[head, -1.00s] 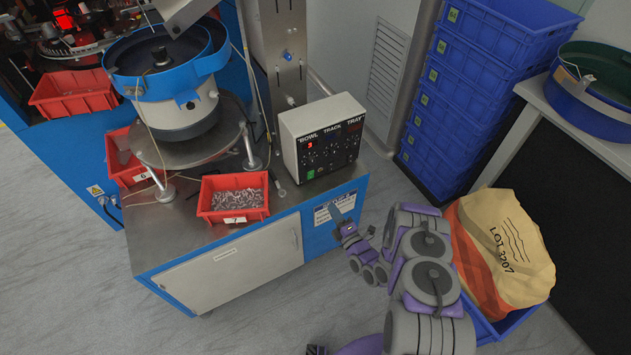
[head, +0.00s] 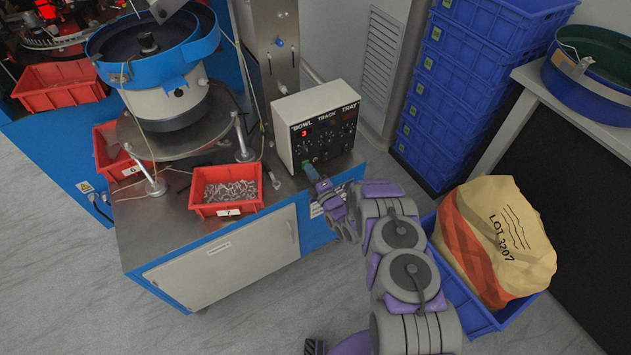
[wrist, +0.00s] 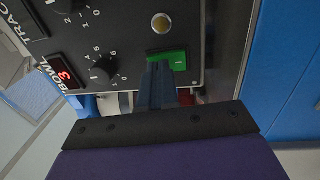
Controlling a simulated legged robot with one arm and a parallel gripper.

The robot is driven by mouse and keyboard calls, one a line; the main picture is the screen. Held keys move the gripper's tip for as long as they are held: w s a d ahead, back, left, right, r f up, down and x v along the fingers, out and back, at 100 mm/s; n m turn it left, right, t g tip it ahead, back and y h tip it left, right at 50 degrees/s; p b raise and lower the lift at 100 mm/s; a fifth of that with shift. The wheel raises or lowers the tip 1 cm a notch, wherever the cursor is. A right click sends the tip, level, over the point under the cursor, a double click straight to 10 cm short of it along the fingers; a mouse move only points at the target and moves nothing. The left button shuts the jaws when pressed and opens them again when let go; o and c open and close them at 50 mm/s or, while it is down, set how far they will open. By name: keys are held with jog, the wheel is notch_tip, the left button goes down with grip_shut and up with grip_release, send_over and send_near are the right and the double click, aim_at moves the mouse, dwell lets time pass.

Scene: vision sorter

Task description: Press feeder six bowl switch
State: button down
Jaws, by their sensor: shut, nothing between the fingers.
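The control box (head: 300,104) with the labels BOWL, TRACK and TRAY stands on the steel bench's right end. Its black front panel (wrist: 125,20) fills the top of the wrist view. The lit green bowl switch (wrist: 180,58) is in the BOWL column, beside a numbered knob (wrist: 103,69) and a red display (wrist: 64,74) reading 3. My gripper (head: 309,169) is at the panel's lower left. In the wrist view, my shut, empty fingers (wrist: 158,68) overlap the green switch's lower edge. I cannot tell whether they touch it or how far it is pressed.
A blue-rimmed bowl feeder (head: 165,75) stands left of the box. A red bin of small parts (head: 203,210), marked 7, sits at the bench's front; another red bin (head: 103,150), marked 6, is behind. Blue crates (head: 445,90) and a sack (head: 500,240) are at right.

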jog(key=shift+w+a, duration=0.15)
jog(key=shift+w, duration=0.05)
